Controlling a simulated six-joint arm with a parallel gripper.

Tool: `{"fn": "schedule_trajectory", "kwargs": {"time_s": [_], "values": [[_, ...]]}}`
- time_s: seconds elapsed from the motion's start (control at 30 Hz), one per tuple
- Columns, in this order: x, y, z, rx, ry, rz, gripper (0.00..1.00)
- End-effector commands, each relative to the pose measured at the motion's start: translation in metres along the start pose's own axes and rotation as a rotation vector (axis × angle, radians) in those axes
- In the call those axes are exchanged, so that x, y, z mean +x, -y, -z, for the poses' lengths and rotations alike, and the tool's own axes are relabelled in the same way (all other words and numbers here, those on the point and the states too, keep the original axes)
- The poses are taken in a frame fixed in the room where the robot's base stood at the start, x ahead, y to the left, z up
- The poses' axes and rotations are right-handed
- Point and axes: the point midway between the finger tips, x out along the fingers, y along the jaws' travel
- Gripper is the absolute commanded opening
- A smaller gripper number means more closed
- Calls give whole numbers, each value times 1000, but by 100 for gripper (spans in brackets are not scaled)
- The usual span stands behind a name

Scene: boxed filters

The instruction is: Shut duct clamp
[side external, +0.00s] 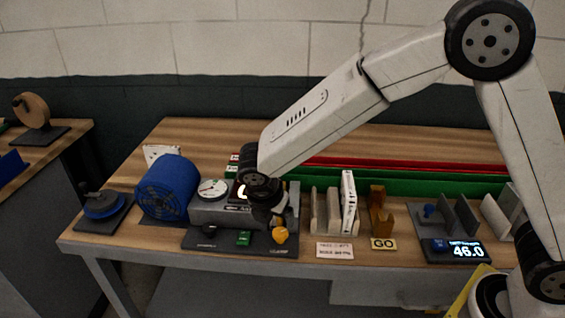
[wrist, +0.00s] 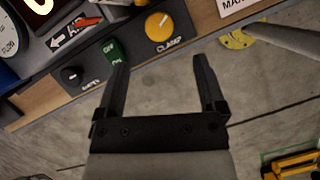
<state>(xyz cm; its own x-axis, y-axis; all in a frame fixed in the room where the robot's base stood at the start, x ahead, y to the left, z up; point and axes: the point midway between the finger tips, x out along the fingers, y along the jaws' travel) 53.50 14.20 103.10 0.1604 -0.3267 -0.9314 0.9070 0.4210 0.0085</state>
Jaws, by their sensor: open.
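The yellow clamp knob (side external: 280,235) sits at the right front of the dark control panel's base (side external: 225,243). In the wrist view the knob (wrist: 159,26), with a pale pointer line and a label reading like "CLAMP", lies just beyond my fingertips. My gripper (wrist: 161,64) is open, with nothing between its fingers. In the side view my gripper (side external: 266,208) hangs over the right part of the grey unit, partly hidden by the wrist. Which way the knob's setting reads is unclear.
A green switch (wrist: 115,52) and a black knob (wrist: 71,75) sit left of the clamp knob. A round gauge (side external: 212,188) and a blue drum (side external: 166,187) stand left of my gripper. Upright panels (side external: 348,203) in a rack stand to the right. The bench's front edge is close.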

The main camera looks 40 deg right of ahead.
Motion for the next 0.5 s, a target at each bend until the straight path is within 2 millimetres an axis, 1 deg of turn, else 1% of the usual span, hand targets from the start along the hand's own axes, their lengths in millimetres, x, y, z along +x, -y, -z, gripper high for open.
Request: {"fn": "schedule_trajectory", "kwargs": {"time_s": [0.1, 0.33, 0.5], "values": [[2, 0, 4, -47, 20, -9, 89], [4, 0, 4, -50, 21, -10, 89], [13, 0, 3, -48, 21, -8, 89]]}}
